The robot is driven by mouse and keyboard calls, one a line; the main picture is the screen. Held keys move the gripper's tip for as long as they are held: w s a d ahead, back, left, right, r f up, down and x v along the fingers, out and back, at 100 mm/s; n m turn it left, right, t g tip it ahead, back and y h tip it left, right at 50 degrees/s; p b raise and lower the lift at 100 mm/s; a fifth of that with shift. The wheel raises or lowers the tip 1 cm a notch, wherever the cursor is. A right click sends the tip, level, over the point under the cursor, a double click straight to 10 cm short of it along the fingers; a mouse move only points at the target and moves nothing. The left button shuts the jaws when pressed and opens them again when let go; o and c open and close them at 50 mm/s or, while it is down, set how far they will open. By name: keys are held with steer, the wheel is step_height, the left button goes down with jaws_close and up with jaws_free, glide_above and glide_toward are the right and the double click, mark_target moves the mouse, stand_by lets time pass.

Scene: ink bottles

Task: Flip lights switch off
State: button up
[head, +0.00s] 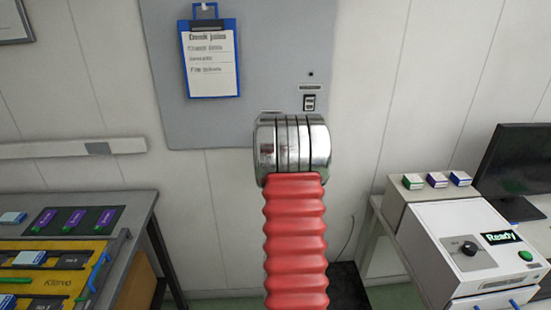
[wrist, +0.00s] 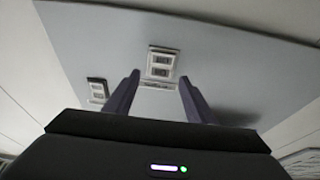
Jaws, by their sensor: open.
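A small dark-framed switch (head: 309,102) sits on the grey wall panel (head: 270,60) in the head view, just above my arm's metal joint. A small label is above it, too small to read. In the wrist view, a light-framed double switch plate (wrist: 162,64) lies beyond the gap between my fingertips. A second, darker-framed plate (wrist: 97,90) is left of the left finger. I cannot tell which plate is the lights switch, or its position. My gripper (wrist: 160,77) is open and empty, pointing at the panel. In the head view my arm hides it.
A blue clipboard (head: 210,58) hangs on the panel's left part. A workbench (head: 138,207) with a yellow tray is at the left. A white machine (head: 468,250) reading "Ready", small boxes (head: 437,180) and a monitor (head: 515,165) are at the right.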

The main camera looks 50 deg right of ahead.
steer(key=v, duration=1.1)
steer(key=shift+a, duration=0.1)
step_height(320, 180, down, 14)
steer(key=g+y, duration=0.5)
steer(key=s+a+f+n+g+y, duration=0.1)
steer(key=a+f+g+y, duration=0.3)
steer(key=a, duration=0.6)
steer(key=s+a+r+n+y, duration=0.2)
steer(key=a+r, duration=0.4)
steer(key=a, duration=0.7)
steer(key=s+a+r+n+y, duration=0.3)
steer(key=s+a+r, duration=0.3)
steer(key=a, duration=0.7)
steer(key=s+a+r+n+y, duration=0.2)
steer(key=a+r, duration=0.6)
steer(key=a, duration=0.5)
steer(key=shift+s+a+r+n, duration=0.2)
steer(key=shift+s+a+n, duration=0.05)
steer(key=shift+s+n, duration=0.75)
